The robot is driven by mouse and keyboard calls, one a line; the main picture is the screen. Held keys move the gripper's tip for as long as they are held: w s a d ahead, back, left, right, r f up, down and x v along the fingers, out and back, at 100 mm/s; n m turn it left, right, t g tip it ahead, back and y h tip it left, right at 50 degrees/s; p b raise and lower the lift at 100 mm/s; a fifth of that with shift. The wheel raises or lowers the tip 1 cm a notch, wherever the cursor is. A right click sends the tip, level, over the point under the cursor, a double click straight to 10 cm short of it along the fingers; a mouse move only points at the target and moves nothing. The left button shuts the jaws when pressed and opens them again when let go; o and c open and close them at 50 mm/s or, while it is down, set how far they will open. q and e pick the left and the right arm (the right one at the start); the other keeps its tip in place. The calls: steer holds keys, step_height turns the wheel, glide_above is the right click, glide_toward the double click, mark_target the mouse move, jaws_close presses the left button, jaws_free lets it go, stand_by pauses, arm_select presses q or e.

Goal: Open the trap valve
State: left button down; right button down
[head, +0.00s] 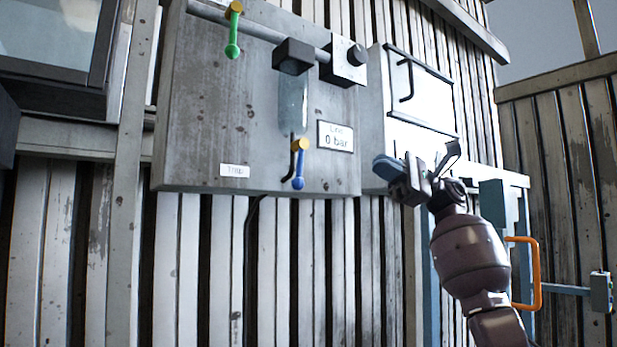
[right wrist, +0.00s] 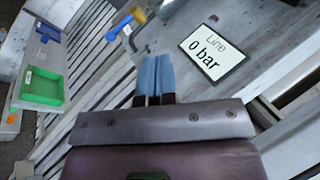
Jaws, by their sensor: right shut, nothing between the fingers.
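The trap valve (head: 299,155) has a yellow hub and a blue handle that hangs straight down, under the clear bowl at the panel's lower edge. A small label reading "Trap" (head: 234,170) sits to its left. In the right wrist view the valve's blue handle (right wrist: 118,28) shows at the top, beyond the fingertips. My right gripper (head: 383,167) is shut and empty, to the right of the valve and apart from it. Its blue fingers (right wrist: 155,76) are together in the right wrist view. My left gripper is not in view.
A grey panel (head: 200,100) carries a green-handled valve (head: 233,38), a clear bowl (head: 292,100) and a "Line 0 bar" sign (head: 335,136). A white cabinet (head: 425,85) with a black handle stands right. An orange handle (head: 537,270) is lower right. The right wrist view shows a green bin (right wrist: 42,88).

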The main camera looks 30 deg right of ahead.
mark_target(298, 164)
steer(key=f+n+h, duration=0.1)
steer(key=n, duration=0.1)
steer(key=f+n+g, duration=0.1)
steer(key=f+n, duration=0.1)
steer(key=a+f+n+g+h, duration=0.1)
steer(key=shift+s+f+n+h, duration=0.2)
steer(key=shift+n+h, duration=0.1)
steer(key=shift+n, duration=0.1)
